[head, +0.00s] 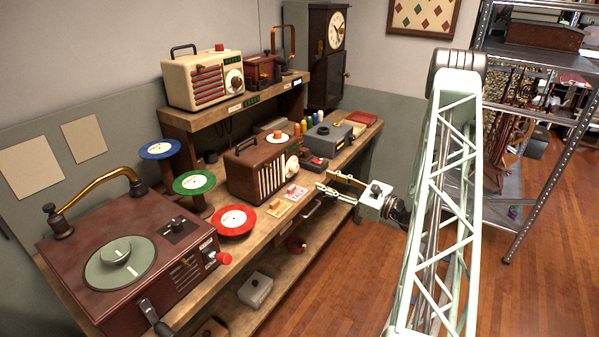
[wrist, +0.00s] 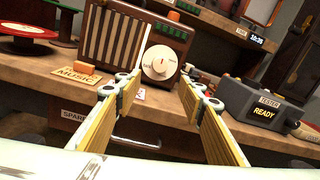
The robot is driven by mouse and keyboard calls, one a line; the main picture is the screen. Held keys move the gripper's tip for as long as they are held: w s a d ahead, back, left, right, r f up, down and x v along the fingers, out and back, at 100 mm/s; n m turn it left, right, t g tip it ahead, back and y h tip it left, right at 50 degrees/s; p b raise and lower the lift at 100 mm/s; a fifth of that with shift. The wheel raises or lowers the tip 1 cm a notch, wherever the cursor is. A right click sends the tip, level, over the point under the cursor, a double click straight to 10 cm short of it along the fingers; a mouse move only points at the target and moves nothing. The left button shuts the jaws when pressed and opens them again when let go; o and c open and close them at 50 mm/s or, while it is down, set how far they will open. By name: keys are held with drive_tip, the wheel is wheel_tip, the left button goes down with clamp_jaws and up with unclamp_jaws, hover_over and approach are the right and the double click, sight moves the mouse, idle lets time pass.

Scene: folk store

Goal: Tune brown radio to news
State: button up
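The brown radio (head: 248,177) stands on the workbench, a slatted grille and a pale round dial knob (head: 292,165) on its front. My gripper (head: 332,183) is open and empty, in front of the radio at the bench's front edge. In the wrist view its two yellow-padded fingers (wrist: 160,91) stand apart, with the knob showing beyond and between them. The fingers appear apart from the knob. The knob's setting is too small to read.
A block marked MUSIC (wrist: 77,74) and a pink card (head: 297,192) lie before the radio. A grey tester (wrist: 262,108) reading READY stands to its right. A red disc stand (head: 233,221) is to its left. A cream radio (head: 204,79) sits on the upper shelf.

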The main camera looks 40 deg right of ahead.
sight(297, 169)
drive_tip(key=shift+b+x, duration=0.6)
drive_tip(key=shift+x, duration=6.05)
drive_tip(key=c, duration=0.8)
drive_tip(key=shift+c, duration=0.2)
drive_tip(key=shift+m+p, duration=0.3)
drive_tip(key=shift+m, duration=0.3)
drive_tip(key=m+p, duration=0.3)
drive_tip(key=m, duration=0.2)
drive_tip(key=shift+a+r, duration=0.1)
drive_tip(key=m+p, duration=0.2)
drive_tip(key=m, duration=0.3)
drive_tip(key=shift+g, duration=0.4)
drive_tip(key=shift+m+p, duration=0.3)
